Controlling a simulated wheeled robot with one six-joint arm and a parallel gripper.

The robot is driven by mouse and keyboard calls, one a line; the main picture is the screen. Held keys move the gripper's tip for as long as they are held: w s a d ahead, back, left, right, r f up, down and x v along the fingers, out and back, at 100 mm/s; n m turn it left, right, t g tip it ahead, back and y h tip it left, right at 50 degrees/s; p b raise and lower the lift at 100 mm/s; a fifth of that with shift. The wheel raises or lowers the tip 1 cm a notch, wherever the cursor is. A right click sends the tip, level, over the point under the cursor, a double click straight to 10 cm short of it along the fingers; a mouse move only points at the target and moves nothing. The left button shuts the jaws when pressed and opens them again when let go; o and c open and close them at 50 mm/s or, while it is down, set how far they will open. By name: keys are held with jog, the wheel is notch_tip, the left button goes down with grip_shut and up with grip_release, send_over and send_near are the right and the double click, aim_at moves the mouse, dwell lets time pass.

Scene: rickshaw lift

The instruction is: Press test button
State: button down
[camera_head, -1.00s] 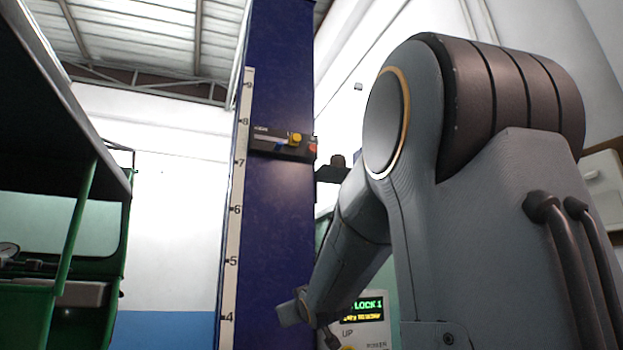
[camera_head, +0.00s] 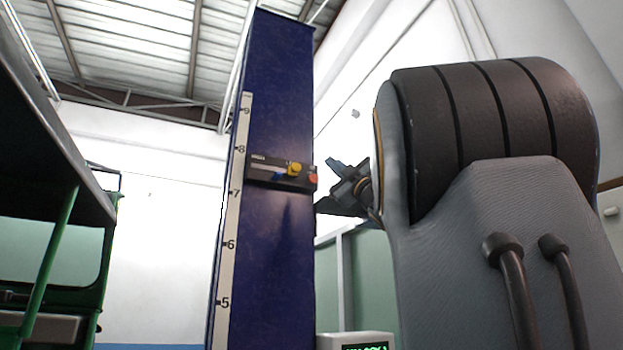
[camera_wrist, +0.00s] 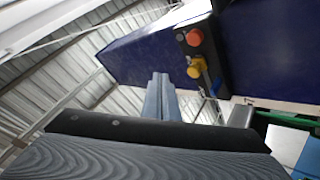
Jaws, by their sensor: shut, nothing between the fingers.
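A black control box (camera_head: 265,171) is mounted on the blue lift column. It carries a yellow button (camera_head: 294,169) and a red button (camera_head: 312,181); I cannot read which is the test button.
The blue column (camera_head: 270,260) has a numbered scale (camera_head: 231,215) on its left edge. A green rickshaw (camera_head: 60,262) stands at the left. A white display unit (camera_head: 356,341) shows at the bottom.

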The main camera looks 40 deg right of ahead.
aim_at(313, 179)
jog(key=shift+s+d, duration=0.15)
jog(key=w+d+p, duration=0.2)
jog(key=w, duration=0.6)
jog(key=shift+w, duration=0.35)
jog(key=shift+w, duration=0.1)
dwell(2.0)
jog(key=shift+w+d, duration=0.1)
jog(key=shift+w, duration=0.2)
